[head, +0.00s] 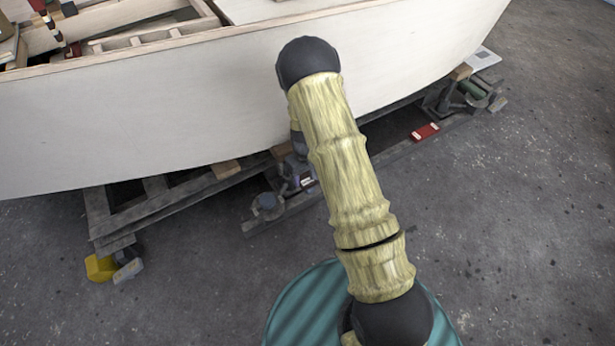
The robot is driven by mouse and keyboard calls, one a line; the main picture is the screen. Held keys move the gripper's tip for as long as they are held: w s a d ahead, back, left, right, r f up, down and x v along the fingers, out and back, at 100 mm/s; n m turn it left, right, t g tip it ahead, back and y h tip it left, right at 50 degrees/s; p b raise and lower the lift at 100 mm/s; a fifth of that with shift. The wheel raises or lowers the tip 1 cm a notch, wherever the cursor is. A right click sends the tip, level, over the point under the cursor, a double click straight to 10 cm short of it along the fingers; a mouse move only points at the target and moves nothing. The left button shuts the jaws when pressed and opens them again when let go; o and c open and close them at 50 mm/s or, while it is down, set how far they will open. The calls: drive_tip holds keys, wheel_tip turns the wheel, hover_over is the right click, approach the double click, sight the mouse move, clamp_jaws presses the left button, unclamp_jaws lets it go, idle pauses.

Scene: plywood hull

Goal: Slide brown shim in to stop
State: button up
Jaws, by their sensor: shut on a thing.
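My arm rises from below, bends at a dark joint near the hull and drops behind its own forearm. Only a bit of the wrist shows to the left of the forearm; my gripper's fingers and anything between them are hidden. Brown wooden blocks sit under the pale hull (130,125): a left block (225,169), a middle block (282,150) beside my wrist, and a right block (460,72). I cannot tell which, if any, is the brown shim, nor how deep it sits.
The hull rests above a dark metal cradle (150,215). A grey-blue fitting (268,204) stands at its near side. A red object (424,132) lies at right, and a yellow object (100,268) at lower left. The grey floor (520,210) at right is mostly clear.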

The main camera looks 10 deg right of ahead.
drive_tip(key=shift+w+a, duration=0.3)
drive_tip(key=shift+w, duration=0.65)
drive_tip(key=shift+w+a, duration=0.35)
drive_tip(key=shift+w, duration=0.65)
drive_tip(key=shift+w+a, duration=0.3)
drive_tip(key=shift+w, duration=0.65)
drive_tip(key=o, duration=1.1)
drive_tip(key=shift+o, duration=0.2)
drive_tip(key=shift+r+p, duration=0.1)
drive_tip(key=shift+p, duration=0.25)
drive_tip(key=shift+s+d+r+p, duration=0.1)
drive_tip(key=shift+s+r+p, duration=0.2)
drive_tip(key=shift+r+p, duration=0.5)
drive_tip(key=shift+s+d+r+p, duration=0.15)
drive_tip(key=shift+s+r+p, duration=0.2)
drive_tip(key=shift+r+p, duration=0.45)
drive_tip(key=shift+s+d+r+p, duration=0.1)
drive_tip(key=shift+s+r+p, duration=0.2)
drive_tip(key=shift+r+p, duration=0.5)
